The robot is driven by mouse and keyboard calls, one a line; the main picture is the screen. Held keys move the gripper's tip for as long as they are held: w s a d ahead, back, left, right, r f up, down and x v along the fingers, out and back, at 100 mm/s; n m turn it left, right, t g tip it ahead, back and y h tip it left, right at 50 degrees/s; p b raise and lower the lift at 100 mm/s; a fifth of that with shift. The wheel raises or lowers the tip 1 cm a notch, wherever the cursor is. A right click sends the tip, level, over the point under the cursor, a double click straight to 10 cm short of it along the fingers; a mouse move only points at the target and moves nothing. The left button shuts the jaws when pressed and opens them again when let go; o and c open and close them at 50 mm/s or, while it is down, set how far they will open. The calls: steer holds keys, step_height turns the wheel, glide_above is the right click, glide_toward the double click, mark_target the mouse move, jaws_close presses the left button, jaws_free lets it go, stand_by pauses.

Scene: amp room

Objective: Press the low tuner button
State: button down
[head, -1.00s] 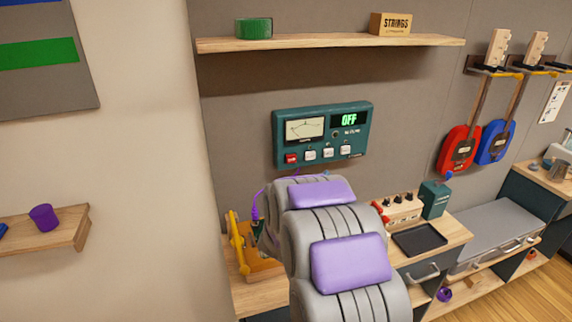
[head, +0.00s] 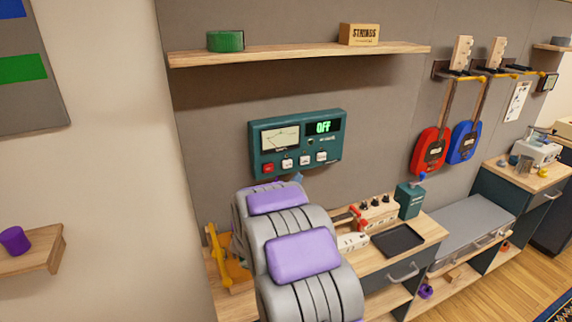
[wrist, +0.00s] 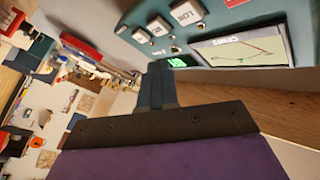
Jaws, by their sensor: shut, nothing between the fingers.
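The teal tuner (head: 340,143) hangs on the grey wall, with a dial and a display reading OFF. Its low button (head: 288,164) is white, just right of the red button (head: 268,168). In the wrist view the low button (wrist: 187,12) shows its LOW label near the top edge, clear of my fingers. My gripper (wrist: 158,72) is shut and empty, in front of the tuner and beside the green display. I cannot tell whether the fingertips touch the panel. In the head view my arm mostly hides the gripper.
Two more white buttons (head: 305,160) (head: 321,157) sit right of low. A wooden shelf (head: 300,55) is above the tuner. Below are a workbench with a black tray (head: 398,240) and a teal box (head: 410,200). Red and blue guitars (head: 430,150) (head: 464,142) hang at right.

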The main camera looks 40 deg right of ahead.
mark_target(287, 164)
steer(key=w, duration=0.1)
steer(key=w+d+p, duration=0.1)
steer(key=w, duration=0.3)
steer(key=shift+d, duration=0.25)
steer(key=shift+d, duration=0.2)
steer(key=shift+w+p, duration=0.15)
steer(key=shift+p, duration=0.3)
stand_by(1.2)
steer(key=shift+w+r, duration=0.1)
steer(key=shift+w, duration=0.05)
